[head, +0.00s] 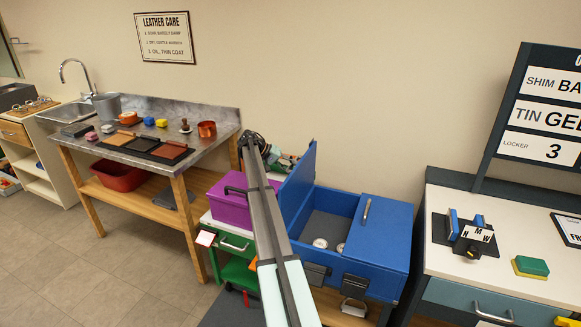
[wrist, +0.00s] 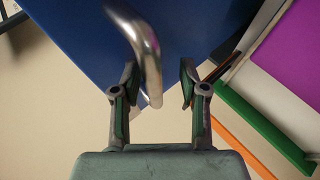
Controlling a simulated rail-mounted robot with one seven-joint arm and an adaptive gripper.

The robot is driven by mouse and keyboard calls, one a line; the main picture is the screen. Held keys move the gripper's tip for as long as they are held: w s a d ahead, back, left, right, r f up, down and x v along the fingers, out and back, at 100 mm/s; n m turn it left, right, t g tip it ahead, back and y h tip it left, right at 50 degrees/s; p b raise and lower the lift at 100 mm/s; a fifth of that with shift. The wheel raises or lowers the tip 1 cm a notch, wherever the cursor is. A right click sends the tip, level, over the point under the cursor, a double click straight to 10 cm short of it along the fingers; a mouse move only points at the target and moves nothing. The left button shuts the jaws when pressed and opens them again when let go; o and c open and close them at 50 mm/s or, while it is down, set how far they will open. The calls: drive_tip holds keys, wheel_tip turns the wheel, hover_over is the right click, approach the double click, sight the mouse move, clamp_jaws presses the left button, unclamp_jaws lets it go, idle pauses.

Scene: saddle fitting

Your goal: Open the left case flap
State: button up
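The blue case (head: 334,268) stands right of centre in the head view. Its left flap (head: 298,182) is raised steeply on the left side, and the compartment beside it is uncovered, with small round pale items (head: 320,243) inside. The right flap (head: 380,235) lies shut, with a silver handle (head: 365,212). My gripper (wrist: 158,86) is open in the wrist view. A curved silver handle (wrist: 147,50) on a blue panel (wrist: 75,40) reaches between its fingers, nearer the left finger; contact is unclear. In the head view, my gripper is largely hidden behind my arm and the raised flap.
A purple box (head: 229,208) on a green cart (head: 236,243) stands close left of the case. A bench with a sink (head: 75,112) is further left. On the right, a white-topped counter (head: 455,262) holds a letter block and a green-yellow sponge (head: 531,266).

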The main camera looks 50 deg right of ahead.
drive_tip(key=v, duration=1.2)
